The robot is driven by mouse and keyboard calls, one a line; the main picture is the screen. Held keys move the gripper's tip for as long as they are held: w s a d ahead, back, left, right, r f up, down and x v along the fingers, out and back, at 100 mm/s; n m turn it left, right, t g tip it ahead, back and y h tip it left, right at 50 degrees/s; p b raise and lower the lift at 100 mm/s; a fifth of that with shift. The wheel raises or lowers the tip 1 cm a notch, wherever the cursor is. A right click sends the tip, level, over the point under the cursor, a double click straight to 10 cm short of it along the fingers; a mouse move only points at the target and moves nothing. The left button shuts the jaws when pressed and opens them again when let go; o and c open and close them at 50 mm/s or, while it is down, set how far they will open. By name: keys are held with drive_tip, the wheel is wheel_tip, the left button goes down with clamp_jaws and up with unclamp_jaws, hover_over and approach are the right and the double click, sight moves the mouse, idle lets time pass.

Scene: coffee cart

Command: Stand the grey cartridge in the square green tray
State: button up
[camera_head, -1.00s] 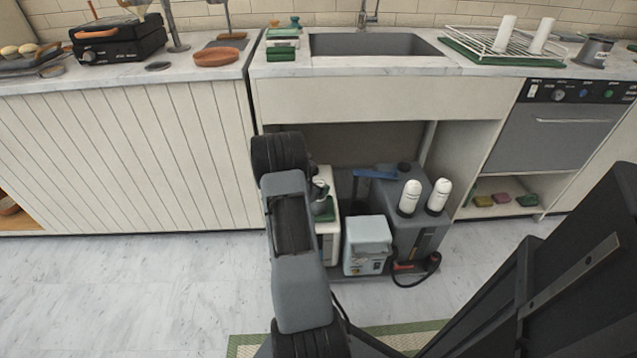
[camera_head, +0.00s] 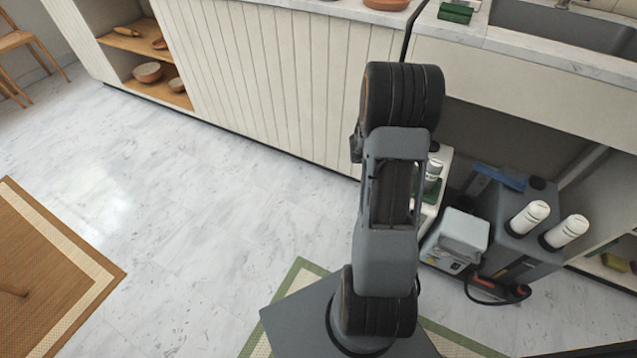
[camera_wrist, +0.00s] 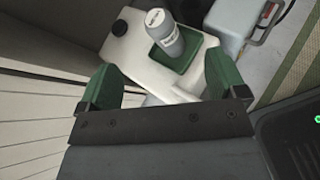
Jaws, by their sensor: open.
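The grey cartridge (camera_wrist: 165,36) with a pale top stands in the square green tray (camera_wrist: 181,68), as the wrist view shows it. The tray sits on a white box top under the counter. In the head view the cartridge (camera_head: 432,174) and the tray (camera_head: 430,191) show just right of my arm, partly hidden by it. My gripper (camera_wrist: 165,82) shows two green fingers spread apart, with nothing between them. The cartridge is beyond the fingertips and apart from them. In the head view my gripper is hidden behind my arm.
A grey-white box (camera_head: 462,236) and a dark grey unit with two white cylinders (camera_head: 528,218) stand right of the tray. A blue-handled thing (camera_head: 500,177) lies behind. The counter (camera_head: 500,40) overhangs this space. Open floor (camera_head: 200,190) lies to the left.

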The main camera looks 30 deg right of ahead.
drive_tip(key=s+a+r+m+t+y, duration=0.1)
drive_tip(key=a+r+m+y, duration=0.3)
drive_tip(key=a, duration=0.7)
drive_tip(key=s+a+r+m+t+y, duration=0.2)
drive_tip(key=a+r+m+y, duration=0.2)
drive_tip(key=a, duration=0.8)
drive_tip(key=s+a+r+m+t+y, duration=0.1)
drive_tip(key=s+a+r+m+y, duration=0.1)
drive_tip(key=a, duration=0.9)
drive_tip(key=r+m+y, duration=0.1)
drive_tip(key=m+y, duration=0.1)
drive_tip(key=m, duration=0.1)
drive_tip(key=shift+s+a+r+t, duration=0.3)
drive_tip(key=shift+a+r+t, duration=0.1)
wheel_tip(320, 180, up, 28)
drive_tip(key=p, duration=2.6)
drive_tip(key=shift+r+t+p, duration=0.2)
drive_tip(key=shift+t+p, duration=0.1)
drive_tip(key=shift+s, duration=0.1)
